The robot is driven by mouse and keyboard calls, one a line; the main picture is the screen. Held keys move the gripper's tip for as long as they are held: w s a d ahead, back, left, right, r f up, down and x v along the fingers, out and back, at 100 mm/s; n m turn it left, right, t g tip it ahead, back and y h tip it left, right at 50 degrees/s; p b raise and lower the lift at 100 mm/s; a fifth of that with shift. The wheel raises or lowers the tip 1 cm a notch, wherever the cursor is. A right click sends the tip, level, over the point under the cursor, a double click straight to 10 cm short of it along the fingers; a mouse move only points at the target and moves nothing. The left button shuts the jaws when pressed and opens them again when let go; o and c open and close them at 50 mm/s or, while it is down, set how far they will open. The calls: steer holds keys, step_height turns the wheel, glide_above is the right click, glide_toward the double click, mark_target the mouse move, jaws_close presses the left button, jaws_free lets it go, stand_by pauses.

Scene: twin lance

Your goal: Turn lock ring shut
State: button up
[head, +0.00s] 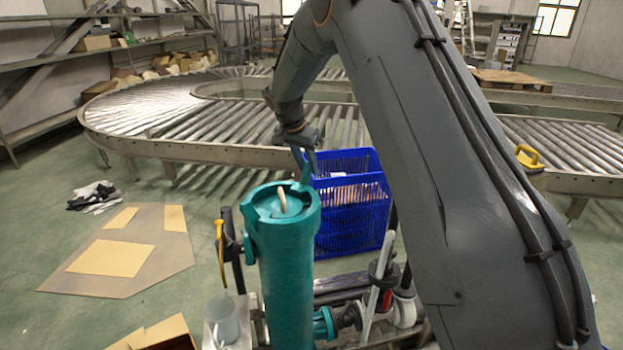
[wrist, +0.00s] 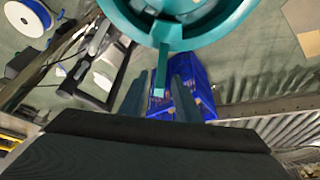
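The teal lock ring (head: 280,203) sits on top of an upright teal cylinder (head: 286,285) in the head view. A pale piece shows in its opening. In the wrist view the ring (wrist: 178,38) is cut off by the top edge, and its narrow teal lever (wrist: 161,70) points down toward my gripper. My gripper (wrist: 160,85) is open, with one finger on each side of the lever's end. A gap shows on the left; the right finger looks very close, and contact cannot be told. In the head view my gripper (head: 304,160) is just behind the ring's far rim.
A blue crate (head: 352,200) stands behind the cylinder. A roller conveyor (head: 180,120) curves across the back. A yellow-handled tool (head: 220,240) and a clear cup (head: 222,318) are left of the cylinder. A flat board (head: 130,280) lies on the floor at left.

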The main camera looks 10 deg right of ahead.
steer(key=shift+p+x, duration=0.95)
steer(key=shift+x, duration=2.15)
jaws_close()
